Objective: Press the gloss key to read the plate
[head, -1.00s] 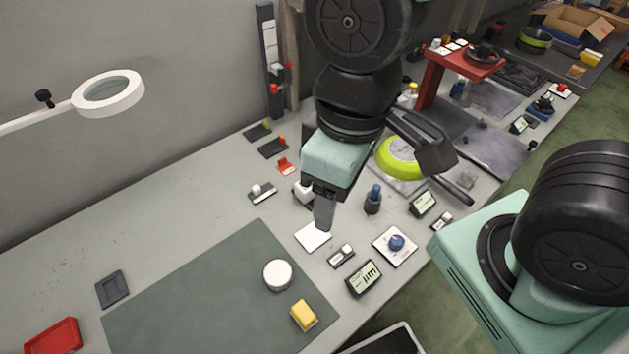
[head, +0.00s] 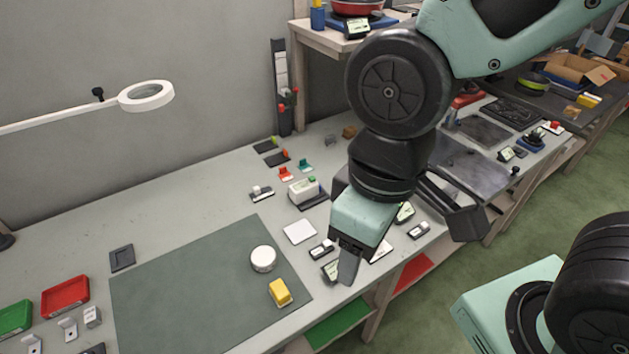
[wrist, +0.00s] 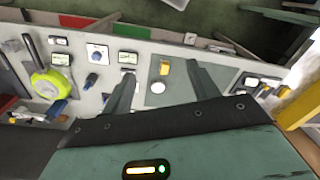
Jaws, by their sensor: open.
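A white square plate (head: 299,232) lies flat on the bench beside the green mat. A white meter-like block with a green top button (head: 303,190) stands behind it. A small switch box (head: 321,250) and a tilted display (head: 331,270) are near the front edge; the display also shows in the wrist view (wrist: 128,58). I cannot tell which of these is the gloss key. My gripper (head: 348,270) is open and empty, pointing down in front of the display and partly hiding it. Its two fingers are spread in the wrist view (wrist: 162,75).
A white puck (head: 263,258) and a yellow block (head: 280,292) sit on the green mat (head: 190,290). A ring lamp (head: 146,96) overhangs the left side.

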